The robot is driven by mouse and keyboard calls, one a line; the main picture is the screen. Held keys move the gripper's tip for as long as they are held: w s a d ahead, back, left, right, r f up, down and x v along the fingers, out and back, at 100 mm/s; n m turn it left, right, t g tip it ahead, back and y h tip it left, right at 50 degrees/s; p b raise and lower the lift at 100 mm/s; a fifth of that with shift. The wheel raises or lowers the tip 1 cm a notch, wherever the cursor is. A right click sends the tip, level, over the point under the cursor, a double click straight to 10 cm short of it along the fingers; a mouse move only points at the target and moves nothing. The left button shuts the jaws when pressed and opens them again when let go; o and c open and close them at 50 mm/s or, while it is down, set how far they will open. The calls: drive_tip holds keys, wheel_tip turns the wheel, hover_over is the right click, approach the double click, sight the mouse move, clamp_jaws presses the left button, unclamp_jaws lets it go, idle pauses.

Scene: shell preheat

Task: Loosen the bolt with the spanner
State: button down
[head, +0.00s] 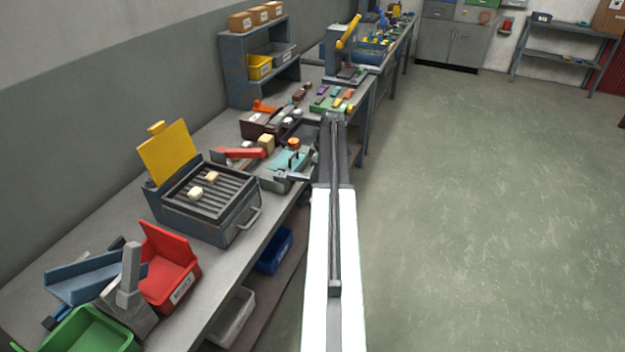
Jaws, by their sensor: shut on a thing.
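A teal block (287,161) stands at the front edge of the workbench, left of my arm. An orange-topped part (293,143) sits on it; I cannot tell whether this is the bolt. My gripper (306,177) shows small and grey beside the block's near right side, partly hidden by my arm. It is shut on a thin grey piece (289,176), which seems to be the spanner, lying against or just in front of the block. Whether the spanner sits around the bolt is too small to tell.
A grill-like heater (210,193) with a raised yellow lid (168,152) and two pale blocks stands left on the bench (215,268). A red-handled tool (240,153) lies near the teal block. Red (170,266) and green (92,330) bins are nearer. The floor at right is clear.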

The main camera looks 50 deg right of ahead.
drive_tip(key=shift+w+d+n+g+y, duration=0.55)
drive_tip(key=shift+w+d+n, duration=1.7)
drive_tip(key=shift+d+n, duration=0.8)
drive_tip(key=a+p+v, duration=0.1)
drive_tip(key=p+v, duration=0.5)
drive_tip(key=shift+w+a, duration=0.3)
drive_tip(key=shift+r+m, duration=0.1)
drive_tip(key=shift+m, duration=0.15)
drive_tip(key=shift+s+d, duration=0.1)
